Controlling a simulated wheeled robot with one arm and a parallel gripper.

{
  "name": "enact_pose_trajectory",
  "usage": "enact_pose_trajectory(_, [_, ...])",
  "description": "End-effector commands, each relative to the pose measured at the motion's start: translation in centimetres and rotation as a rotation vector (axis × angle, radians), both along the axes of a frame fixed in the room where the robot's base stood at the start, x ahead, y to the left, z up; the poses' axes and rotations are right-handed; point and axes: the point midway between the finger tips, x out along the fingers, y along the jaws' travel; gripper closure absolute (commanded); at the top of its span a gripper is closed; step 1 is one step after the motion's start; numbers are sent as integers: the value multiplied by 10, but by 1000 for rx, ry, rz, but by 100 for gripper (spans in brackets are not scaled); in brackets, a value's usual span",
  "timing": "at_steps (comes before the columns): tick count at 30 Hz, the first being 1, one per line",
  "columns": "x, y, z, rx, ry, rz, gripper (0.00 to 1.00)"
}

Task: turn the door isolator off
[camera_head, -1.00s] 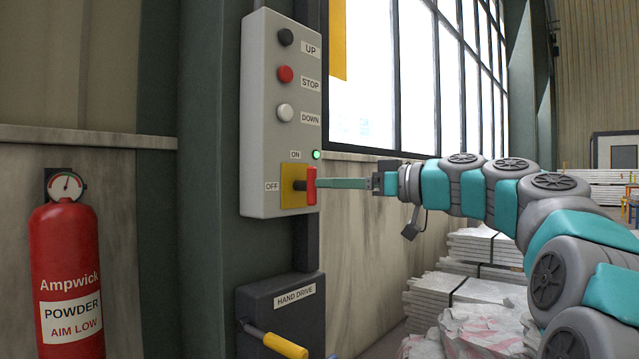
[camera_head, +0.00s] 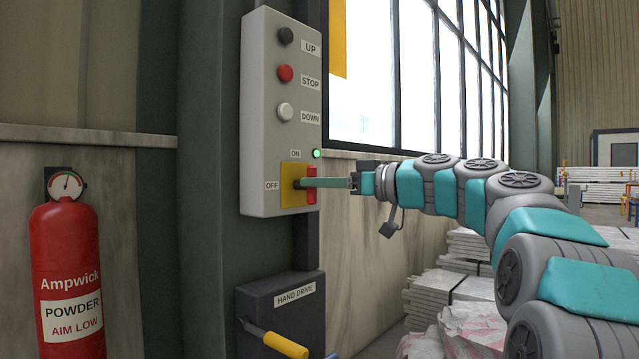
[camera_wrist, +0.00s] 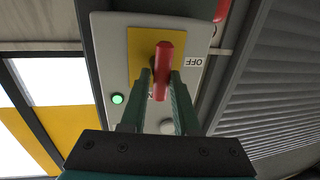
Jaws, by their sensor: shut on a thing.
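The door isolator is a red handle (camera_head: 312,190) on a yellow plate (camera_head: 287,200), low on a grey control box (camera_head: 262,120). The ON label (camera_head: 296,154) is above the plate and the OFF label (camera_head: 272,186) is to its left. The handle stands upright, in line with ON. A green lamp (camera_head: 317,154) is lit beside ON. My gripper (camera_head: 304,183) reaches in from the right and covers part of the handle. In the wrist view, its fingers lie on both sides of the red handle (camera_wrist: 166,62), shut on it. The wrist view shows OFF upside down at the right.
Above the isolator are the UP, STOP and DOWN buttons (camera_head: 285,73). Below is the dark hand drive box (camera_head: 262,300) with a yellow-gripped crank (camera_head: 285,345). A red extinguisher (camera_head: 66,270) hangs at the left.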

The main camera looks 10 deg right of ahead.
Motion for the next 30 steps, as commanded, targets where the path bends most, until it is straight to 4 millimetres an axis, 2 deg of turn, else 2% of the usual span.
enact_pose_trajectory(1, [0, 0, 0, 0, 0, 0, 87])
enact_pose_trajectory(5, [0, 0, 0, 0, 0, 0, 100])
enact_pose_trajectory(20, [0, 1, -1, 19, 13, 1, 100])
enact_pose_trajectory(30, [1, 1, -4, 147, 103, 2, 100])
